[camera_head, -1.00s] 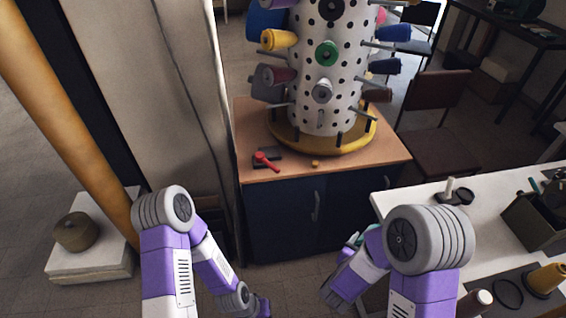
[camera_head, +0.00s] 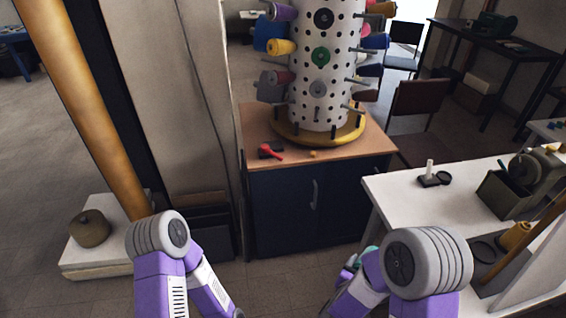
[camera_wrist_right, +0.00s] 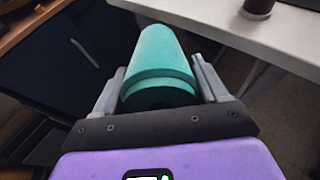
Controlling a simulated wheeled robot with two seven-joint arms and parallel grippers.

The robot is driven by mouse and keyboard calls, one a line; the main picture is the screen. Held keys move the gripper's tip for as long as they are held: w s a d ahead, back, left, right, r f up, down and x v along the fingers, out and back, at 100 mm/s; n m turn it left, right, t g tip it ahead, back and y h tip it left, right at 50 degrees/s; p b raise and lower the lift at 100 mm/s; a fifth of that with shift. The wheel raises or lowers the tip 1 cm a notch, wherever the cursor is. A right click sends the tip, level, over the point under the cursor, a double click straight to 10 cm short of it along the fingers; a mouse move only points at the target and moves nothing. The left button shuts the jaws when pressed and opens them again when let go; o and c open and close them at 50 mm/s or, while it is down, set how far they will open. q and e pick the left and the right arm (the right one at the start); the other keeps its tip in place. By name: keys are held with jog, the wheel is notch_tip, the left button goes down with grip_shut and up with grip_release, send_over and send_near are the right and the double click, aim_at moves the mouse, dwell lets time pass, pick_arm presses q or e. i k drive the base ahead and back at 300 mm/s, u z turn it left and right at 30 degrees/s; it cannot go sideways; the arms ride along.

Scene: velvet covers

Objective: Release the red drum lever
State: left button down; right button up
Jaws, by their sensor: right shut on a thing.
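The red lever (camera_head: 271,150) lies on a small dark base on the wooden top of a dark blue cabinet, at the front left of the drum. The white perforated drum (camera_head: 318,85) stands upright on a round yellow base (camera_head: 345,136), with coloured spools on its pegs. My right gripper (camera_wrist_right: 158,66) is shut on a teal spool (camera_wrist_right: 158,55), one finger on each side; a bit of teal also shows by my right arm in the head view. It is well apart from the lever. My left arm reaches down past the bottom edge of the head view, and its gripper is out of sight.
A white worktable (camera_head: 400,190) with a green machine stands at the right. A yellow column and a white plinth (camera_head: 95,262) stand at the left. Chairs are behind.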

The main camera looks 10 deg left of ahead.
aim_at(264, 147)
jog(key=i, duration=1.05)
jog(key=z, duration=0.45)
